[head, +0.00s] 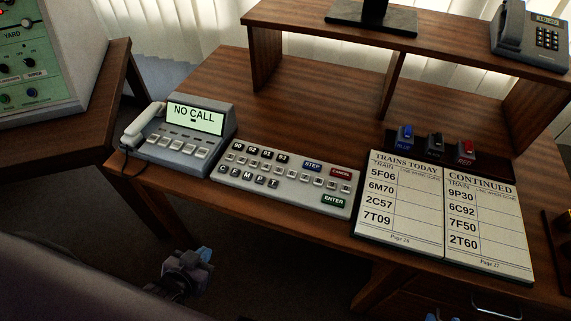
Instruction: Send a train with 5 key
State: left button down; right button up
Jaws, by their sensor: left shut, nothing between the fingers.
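A grey keypad (283,182) lies on the desk, with dark labelled keys, a blue STEP key (312,165), a red CANCEL key (341,173) and a green ENTER key (333,201). Its row of small light keys (270,171) is too small to read, so I cannot tell which is 5. My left gripper (199,262) is shut and empty, in front of the desk and apart from the keypad. Small bluish tips at the bottom edge appear to be my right gripper (437,317); most of it is cut off.
A phone unit (185,133) reading NO CALL stands left of the keypad. Two train list pages (420,215), with 5F06 on top, lie to the right. Blue, black and red stamps (436,146) stand behind them. A raised shelf (440,55) spans the back.

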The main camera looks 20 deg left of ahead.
pick_arm(q)
jog(key=shift+s+a, duration=0.1)
jog(key=shift+s, duration=0.05)
pick_arm(e)
jog(key=shift+s, duration=0.15)
